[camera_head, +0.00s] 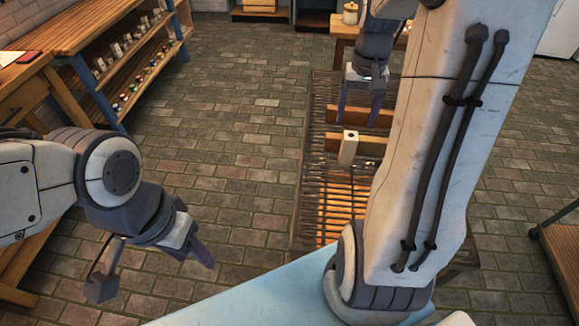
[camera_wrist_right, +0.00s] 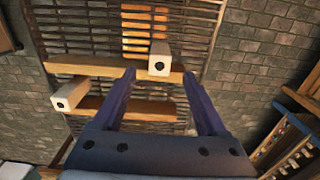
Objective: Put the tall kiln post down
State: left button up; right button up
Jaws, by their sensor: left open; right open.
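A pale square post with a dark hole in its end (camera_head: 348,148) stands on the slatted rack (camera_head: 312,190), beside a wooden bar. In the right wrist view, one such post (camera_wrist_right: 160,60) shows just beyond and between my right fingertips, and a second post (camera_wrist_right: 72,94) lies further left. I cannot tell which is the tall one. My right gripper (camera_head: 361,110) is open and empty, just behind and above the post in the head view; its fingers also show in the right wrist view (camera_wrist_right: 158,78). My left gripper (camera_head: 195,257) is open and empty at the lower left, over the floor.
Wooden bars lie across the rack (camera_wrist_right: 105,70). My right arm hides the rack's right side in the head view. A shelf with small coloured pots (camera_head: 140,75) stands at the upper left. A workbench (camera_head: 22,75) is at the left edge. Brick floor between is clear.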

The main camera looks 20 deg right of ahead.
jog(key=s+a+n, duration=0.3)
jog(key=a+n, duration=0.3)
jog(key=a, duration=1.3)
jog(key=s+a+n+y, duration=0.1)
jog(key=s+a+n, duration=0.6)
jog(key=s+a, duration=0.5)
jog(key=shift+s+f+n, duration=0.15)
jog(key=shift+s+n, duration=0.25)
jog(key=shift+s, duration=0.25)
